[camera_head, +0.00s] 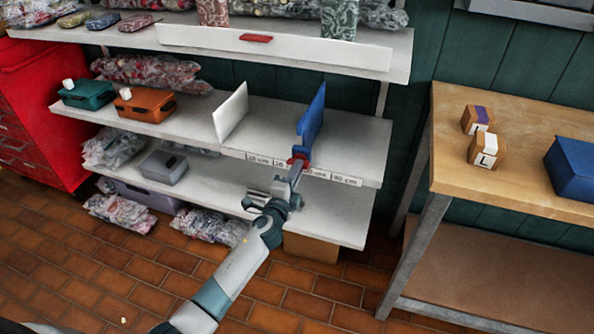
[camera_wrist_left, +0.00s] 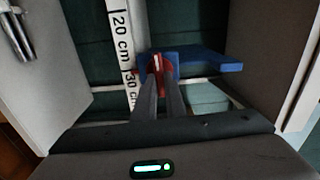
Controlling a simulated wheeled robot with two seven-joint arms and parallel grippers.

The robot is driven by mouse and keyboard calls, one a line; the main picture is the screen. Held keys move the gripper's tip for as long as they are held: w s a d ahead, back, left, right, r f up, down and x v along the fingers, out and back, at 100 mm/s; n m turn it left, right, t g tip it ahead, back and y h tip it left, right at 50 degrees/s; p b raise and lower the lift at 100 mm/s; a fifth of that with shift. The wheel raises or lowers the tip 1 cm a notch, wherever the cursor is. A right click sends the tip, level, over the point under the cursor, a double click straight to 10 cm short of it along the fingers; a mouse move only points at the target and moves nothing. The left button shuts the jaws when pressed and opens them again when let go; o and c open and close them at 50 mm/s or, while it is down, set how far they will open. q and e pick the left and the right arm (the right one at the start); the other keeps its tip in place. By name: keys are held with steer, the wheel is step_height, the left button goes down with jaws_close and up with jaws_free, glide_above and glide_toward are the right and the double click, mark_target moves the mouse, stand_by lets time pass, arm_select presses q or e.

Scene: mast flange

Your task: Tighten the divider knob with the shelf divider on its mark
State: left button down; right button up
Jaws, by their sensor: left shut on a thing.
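The blue shelf divider (camera_head: 312,115) stands upright on the middle shelf (camera_head: 352,140). Its red knob (camera_head: 298,157) is at the shelf's front edge. My left gripper (camera_head: 296,166) is shut on the knob; in the left wrist view the fingers (camera_wrist_left: 160,84) close on the red knob (camera_wrist_left: 157,64) beside the blue divider (camera_wrist_left: 205,60). The scale strip (camera_head: 345,179) runs along the edge, and the knob sits near its 30 cm label. The gripper hides part of the strip, so exact alignment with a mark cannot be told. My right gripper is not in view.
A white panel (camera_head: 231,112) stands on the same shelf to the left. Teal (camera_head: 87,94) and orange (camera_head: 145,104) boxes sit further left. A wooden table (camera_head: 520,180) with two small blocks and a blue box stands at right.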

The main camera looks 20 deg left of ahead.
arm_select(q)
steer(key=c, duration=1.8)
jaws_free()
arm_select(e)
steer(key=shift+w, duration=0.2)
arm_select(q)
steer(key=shift+s, duration=0.15)
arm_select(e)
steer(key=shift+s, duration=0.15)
arm_select(q)
steer(key=s, duration=1.7)
steer(key=shift+a, duration=0.3)
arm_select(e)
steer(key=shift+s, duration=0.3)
